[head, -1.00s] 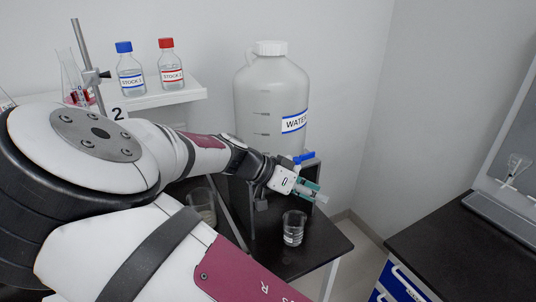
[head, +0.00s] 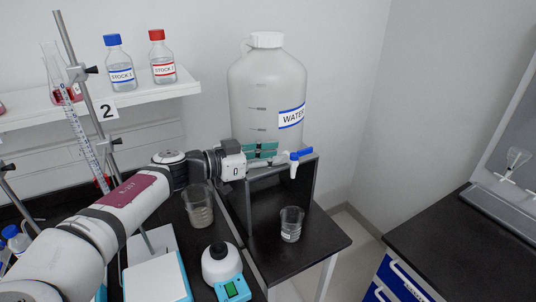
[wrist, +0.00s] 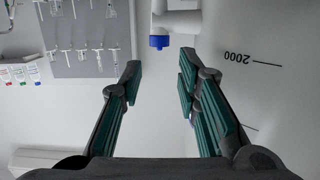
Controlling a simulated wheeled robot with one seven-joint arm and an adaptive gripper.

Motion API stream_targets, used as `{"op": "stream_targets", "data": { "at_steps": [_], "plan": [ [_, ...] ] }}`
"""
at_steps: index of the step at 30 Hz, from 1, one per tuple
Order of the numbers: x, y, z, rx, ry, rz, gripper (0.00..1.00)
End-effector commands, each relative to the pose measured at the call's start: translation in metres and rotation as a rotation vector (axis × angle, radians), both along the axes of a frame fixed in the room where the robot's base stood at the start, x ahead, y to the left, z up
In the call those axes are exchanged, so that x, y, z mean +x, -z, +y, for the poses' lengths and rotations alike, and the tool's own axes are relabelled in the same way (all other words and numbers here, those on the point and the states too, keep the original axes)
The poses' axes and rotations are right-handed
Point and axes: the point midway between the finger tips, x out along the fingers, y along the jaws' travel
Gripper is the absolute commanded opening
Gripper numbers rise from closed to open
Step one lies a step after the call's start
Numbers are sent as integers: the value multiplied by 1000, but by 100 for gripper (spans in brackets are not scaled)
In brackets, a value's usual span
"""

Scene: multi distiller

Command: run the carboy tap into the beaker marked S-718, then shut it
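The white carboy (head: 268,90) labelled WATER stands on a dark raised stand, and its side also fills the right of the wrist view (wrist: 265,100). Its white tap (head: 293,167) has a blue handle (head: 301,153), also seen beyond my fingertips in the wrist view (wrist: 160,41). A small labelled beaker (head: 291,226) stands on the dark table below the tap; its lettering is too small to read, and I cannot tell whether it holds liquid. My gripper (head: 262,149) is open and empty beside the carboy, left of the tap; its spread fingers (wrist: 160,74) touch no handle.
A larger beaker (head: 198,206) stands left of the stand (head: 297,190). Stock bottles (head: 121,66) stand on a wall shelf (head: 150,95). A gap separates this table from the right bench (head: 465,250).

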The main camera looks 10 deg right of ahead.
Motion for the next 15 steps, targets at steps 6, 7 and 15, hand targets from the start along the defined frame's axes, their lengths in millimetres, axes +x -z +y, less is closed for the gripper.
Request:
{"op": "stream_targets", "data": {
  "at_steps": [6, 7, 15],
  "plan": [
    [9, 4, -36, -1, 6, 3, 30],
    [11, 5, -42, -1, 6, 2, 30],
    [25, 13, -86, -1, 5, 4, 30]
  ]
}}
